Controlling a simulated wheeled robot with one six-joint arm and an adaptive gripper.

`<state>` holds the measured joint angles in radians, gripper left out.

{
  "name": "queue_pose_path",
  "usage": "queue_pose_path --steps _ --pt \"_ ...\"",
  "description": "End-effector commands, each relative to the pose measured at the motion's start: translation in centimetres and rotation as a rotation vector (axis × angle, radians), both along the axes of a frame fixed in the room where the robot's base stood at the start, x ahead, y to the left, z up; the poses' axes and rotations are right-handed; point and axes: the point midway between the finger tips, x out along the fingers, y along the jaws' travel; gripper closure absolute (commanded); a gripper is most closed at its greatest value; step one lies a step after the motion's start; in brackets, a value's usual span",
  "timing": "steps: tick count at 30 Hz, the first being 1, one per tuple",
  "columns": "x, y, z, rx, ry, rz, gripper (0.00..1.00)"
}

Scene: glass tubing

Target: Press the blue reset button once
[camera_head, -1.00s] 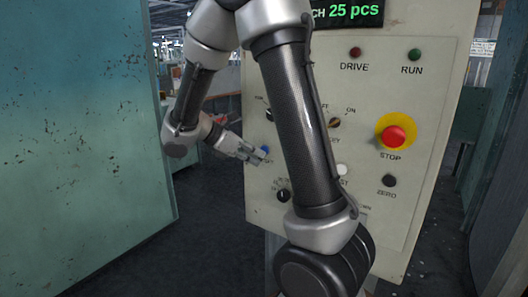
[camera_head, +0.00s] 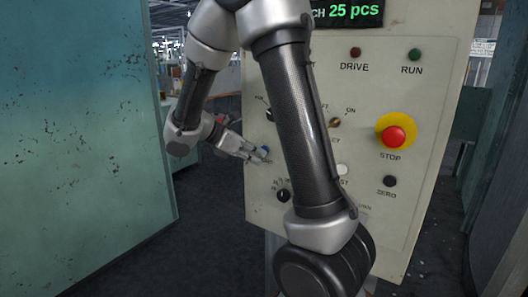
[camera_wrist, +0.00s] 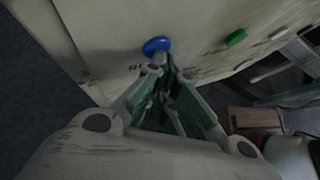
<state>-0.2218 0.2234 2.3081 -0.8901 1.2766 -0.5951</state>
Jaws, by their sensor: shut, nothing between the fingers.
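The blue reset button (camera_wrist: 157,46) sits on the cream control panel (camera_head: 360,220). In the wrist view it is just beyond my fingertips. In the head view only a small part of the blue button (camera_head: 266,149) shows, right at the tip of my gripper (camera_head: 262,156). My gripper is shut and empty, its fingertips (camera_wrist: 160,68) close together at the near edge of the button. I cannot tell whether they touch it. The label beside the button is mostly hidden by the fingers.
A red stop button (camera_head: 393,137) on a yellow ring, a black zero button (camera_head: 389,181), a white button (camera_head: 342,170) and a black dial (camera_head: 283,196) share the panel. A green button (camera_wrist: 236,38) is right of the blue one. A teal cabinet (camera_head: 80,130) stands at left.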

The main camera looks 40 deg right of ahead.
Motion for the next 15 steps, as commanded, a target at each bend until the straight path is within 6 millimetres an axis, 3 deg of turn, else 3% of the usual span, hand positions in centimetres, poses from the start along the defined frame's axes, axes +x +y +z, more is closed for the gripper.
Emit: queue_pose_path --steps 15 --pt "-0.5 1.5 0.0 0.000 0.001 0.001 1.00"
